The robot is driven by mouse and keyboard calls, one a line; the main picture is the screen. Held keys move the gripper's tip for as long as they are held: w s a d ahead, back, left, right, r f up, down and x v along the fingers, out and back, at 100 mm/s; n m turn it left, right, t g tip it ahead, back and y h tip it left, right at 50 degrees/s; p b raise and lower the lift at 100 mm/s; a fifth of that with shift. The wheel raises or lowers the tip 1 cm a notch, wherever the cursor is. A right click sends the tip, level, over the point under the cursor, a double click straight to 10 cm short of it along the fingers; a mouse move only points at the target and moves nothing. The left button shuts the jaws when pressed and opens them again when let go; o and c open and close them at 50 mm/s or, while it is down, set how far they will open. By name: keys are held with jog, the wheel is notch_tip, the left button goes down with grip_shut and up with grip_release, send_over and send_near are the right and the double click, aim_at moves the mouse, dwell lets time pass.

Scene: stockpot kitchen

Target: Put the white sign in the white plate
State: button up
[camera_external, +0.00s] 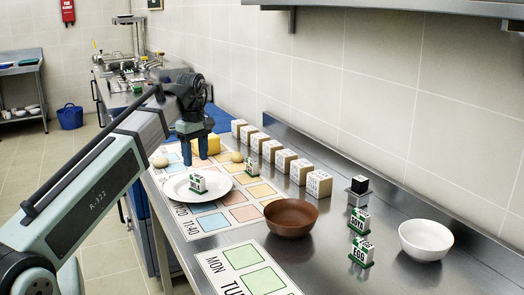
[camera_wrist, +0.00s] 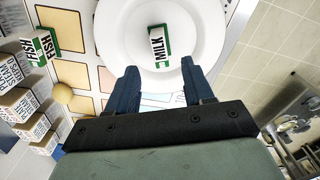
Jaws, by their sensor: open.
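The white plate (camera_external: 220,187) lies on the printed sheet on the steel counter. A white sign with a green base (camera_external: 197,183) stands inside its rim. In the wrist view this sign (camera_wrist: 157,44) reads MILK and sits on the plate (camera_wrist: 115,35), apart from both fingers. My gripper (camera_external: 194,157) is open and empty, above the counter just behind the plate in the outside view. In the wrist view its two fingertips (camera_wrist: 160,70) are spread over the near part of the plate.
Similar white and green signs, FISH (camera_external: 252,166), SOYA (camera_external: 359,221) and EGG (camera_external: 361,251), stand on the counter.

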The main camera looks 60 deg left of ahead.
aim_at(197, 176)
jog(key=shift+r, duration=1.95)
